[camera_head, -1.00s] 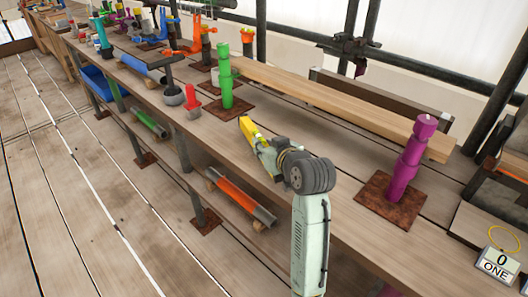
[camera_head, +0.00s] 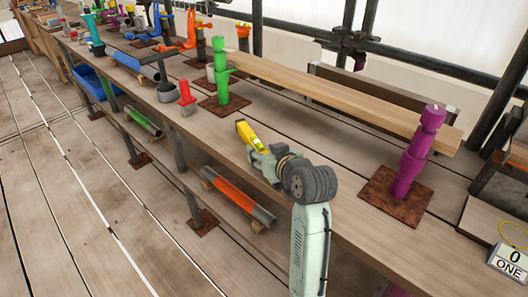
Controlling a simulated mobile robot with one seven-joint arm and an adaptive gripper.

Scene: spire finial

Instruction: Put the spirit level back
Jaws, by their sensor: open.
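The yellow spirit level (camera_head: 246,134) shows at the tip of my gripper (camera_head: 254,146), low over the front part of the long wooden bench (camera_head: 215,129). My arm comes in from the lower right. The jaws are open. The fingers are small and partly hidden behind the level and the wrist, so I cannot tell whether they touch the level or whether it rests on the bench.
A green post (camera_head: 221,75) stands behind the level and a purple post (camera_head: 414,155) to the right, both on rusty plates. A red piece (camera_head: 186,97) stands to the left. The bench in front of the timber is mostly clear.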

